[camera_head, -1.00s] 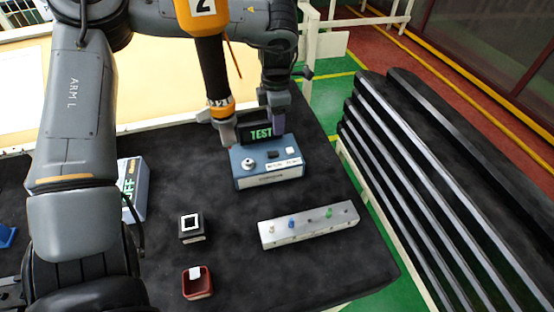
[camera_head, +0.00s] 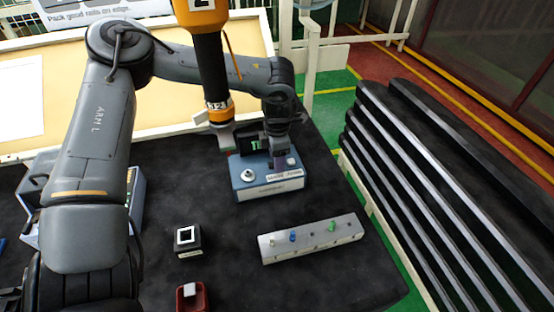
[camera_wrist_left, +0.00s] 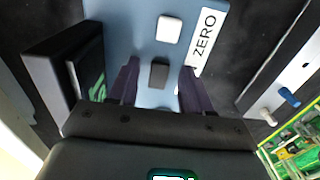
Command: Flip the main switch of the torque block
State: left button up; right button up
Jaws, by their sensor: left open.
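The torque block (camera_head: 262,186) is a blue box with a dark display standing at its back, a silver knob at its left and a white button at its right. In the left wrist view its blue top (camera_wrist_left: 140,30) carries a black switch (camera_wrist_left: 159,74), a white button (camera_wrist_left: 168,28) and a "ZERO" label. My right gripper is not visible.
An orange and black tool (camera_head: 210,60) hangs close behind the block's left side. A pale strip with coloured pegs (camera_head: 312,239) lies in front. A small black box (camera_head: 187,239) and a red holder (camera_head: 193,297) stand front left. Black trim strips are racked at right.

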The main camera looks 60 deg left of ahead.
pick_arm(q)
jog(key=shift+f, duration=0.15)
grip_shut()
jog(key=shift+s+r+t+p, duration=0.25)
jog(key=shift+t+p, duration=0.25)
jog(key=shift+t, duration=0.3)
jog(key=shift+s+a+r+t+h+p, duration=0.1)
jog(key=shift+t+h+p, duration=0.2)
jog(key=shift+t+p, duration=0.5)
jog(key=shift+p, duration=0.45)
jog(key=shift+s+f+p, duration=0.1)
jog(key=shift+f+p, duration=0.1)
jog(key=shift+p, duration=0.15)
grip_release()
